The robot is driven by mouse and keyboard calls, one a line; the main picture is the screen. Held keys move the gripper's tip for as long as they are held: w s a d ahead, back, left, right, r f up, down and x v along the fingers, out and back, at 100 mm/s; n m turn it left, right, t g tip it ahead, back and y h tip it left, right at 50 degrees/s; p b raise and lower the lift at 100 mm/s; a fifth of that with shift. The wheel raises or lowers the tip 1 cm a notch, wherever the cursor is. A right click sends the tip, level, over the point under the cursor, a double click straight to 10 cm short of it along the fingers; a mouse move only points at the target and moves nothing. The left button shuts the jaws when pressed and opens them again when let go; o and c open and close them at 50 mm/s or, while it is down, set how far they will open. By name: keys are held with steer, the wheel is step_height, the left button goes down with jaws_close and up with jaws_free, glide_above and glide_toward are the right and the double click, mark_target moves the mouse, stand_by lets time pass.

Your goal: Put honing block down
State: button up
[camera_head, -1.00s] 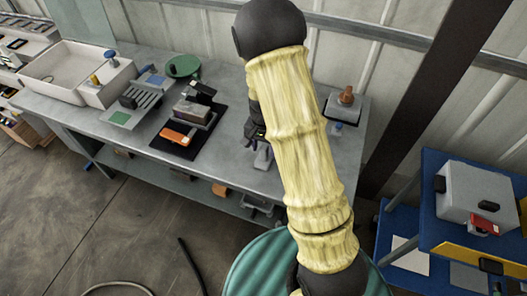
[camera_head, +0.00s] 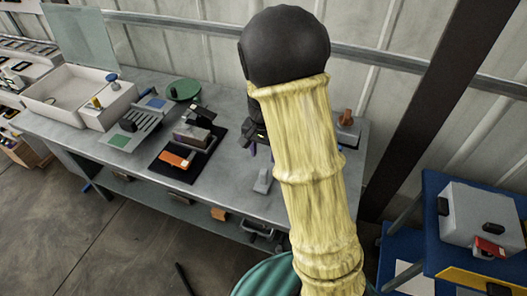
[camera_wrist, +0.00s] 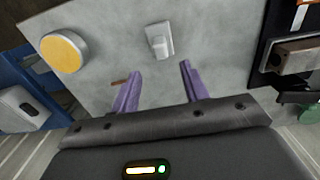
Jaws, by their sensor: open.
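A light grey block with a raised part (camera_head: 263,181), which looks like the honing block, lies on the grey workbench (camera_head: 225,190) near its front edge. It also shows in the wrist view (camera_wrist: 159,41), flat on the bench and beyond my fingertips. My gripper (camera_wrist: 160,68) is open, with two purple fingers apart and nothing between them. In the head view, my gripper (camera_head: 262,153) is above and behind the block, partly hidden by my arm. The fingers do not touch the block.
A black mat (camera_head: 164,172) with an orange part (camera_head: 176,159) and a vise-like fixture (camera_head: 194,132) lies left of the block. A round yellow-topped piece (camera_wrist: 63,52) stands on the bench. A blue stand (camera_head: 440,240) with a grey case is at right.

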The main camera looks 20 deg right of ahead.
steer(key=s+r+n+t, duration=0.1)
steer(key=s+r+n, duration=0.1)
steer(key=s, duration=0.5)
steer(key=s+r+n+t, duration=0.1)
steer(key=s+r+n, duration=0.1)
steer(key=s+n, duration=0.3)
steer(key=shift+s+r+t, duration=0.3)
steer(key=shift+s+r, duration=0.1)
steer(key=shift+s, duration=0.75)
steer(key=shift+c, duration=1)
steer(key=shift+w, duration=0.1)
